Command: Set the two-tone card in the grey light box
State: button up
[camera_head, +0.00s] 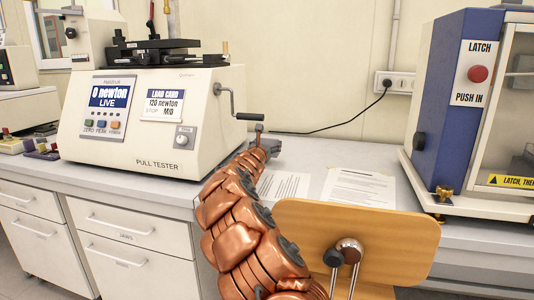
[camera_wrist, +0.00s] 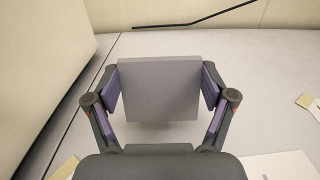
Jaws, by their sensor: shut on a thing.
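My gripper (camera_wrist: 160,88) is shut on a flat grey square piece (camera_wrist: 159,97) in the wrist view, with purple finger pads at its left and right edges. The piece has a paler grey strip along its top edge and a darker grey face. Only one side of it shows, so I cannot tell for sure that it is the two-tone card. It is held over the pale bench top. In the head view my copper arm reaches over the bench and mostly hides the gripper. I make out no grey light box in either view.
A pull tester (camera_head: 150,125) with a crank stands on the bench (camera_head: 380,160) at left. A blue latch cabinet (camera_head: 455,110) stands at right. Paper sheets (camera_head: 358,187) lie between them. A wooden chair back (camera_head: 385,240) is in front. A black cable (camera_wrist: 200,22) runs behind.

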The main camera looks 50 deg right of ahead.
notch_tip(320, 180, down, 3)
jog(key=shift+f, duration=0.15)
jog(key=shift+f+b, duration=0.3)
jog(key=shift+b, duration=0.25)
